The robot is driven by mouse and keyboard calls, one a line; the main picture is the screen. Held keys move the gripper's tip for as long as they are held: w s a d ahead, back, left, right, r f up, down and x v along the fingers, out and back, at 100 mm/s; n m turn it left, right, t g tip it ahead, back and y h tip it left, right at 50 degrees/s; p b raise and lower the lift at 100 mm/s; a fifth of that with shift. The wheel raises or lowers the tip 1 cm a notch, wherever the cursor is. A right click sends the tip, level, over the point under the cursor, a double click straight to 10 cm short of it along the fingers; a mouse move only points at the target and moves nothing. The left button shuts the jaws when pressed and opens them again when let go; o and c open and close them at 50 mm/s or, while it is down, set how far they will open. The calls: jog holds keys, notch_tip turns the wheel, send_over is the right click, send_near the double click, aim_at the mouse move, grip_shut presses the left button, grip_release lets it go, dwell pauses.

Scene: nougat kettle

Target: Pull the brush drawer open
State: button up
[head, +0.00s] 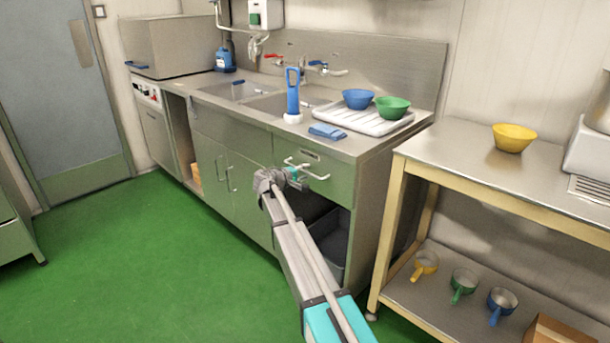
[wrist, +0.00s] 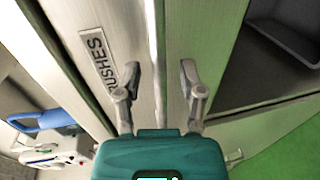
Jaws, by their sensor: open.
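The brush drawer (head: 335,187) is at the right end of the steel sink unit, under the worktop. Its front looks flush with the unit, so it appears shut. In the wrist view its front (wrist: 120,22) carries a label (wrist: 98,55) ending in "USHES". A pale bar handle (head: 318,176) crosses the front. My gripper (head: 298,175) is at the handle's left part. In the wrist view my gripper (wrist: 160,75) is open, with one finger on each side of the handle bar (wrist: 155,45). I cannot tell whether either finger touches it.
Below the drawer is an open bay with a grey bin (head: 332,240). A blue-handled brush (head: 293,95), a blue cloth (head: 327,131) and a white tray (head: 350,121) with bowls sit on the worktop. A wood-framed table (head: 480,165) stands close on the right. Green floor is clear at left.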

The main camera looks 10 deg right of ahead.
jog(key=shift+w+d, duration=0.1)
jog(key=shift+d, duration=0.15)
grip_shut()
dwell(0.3)
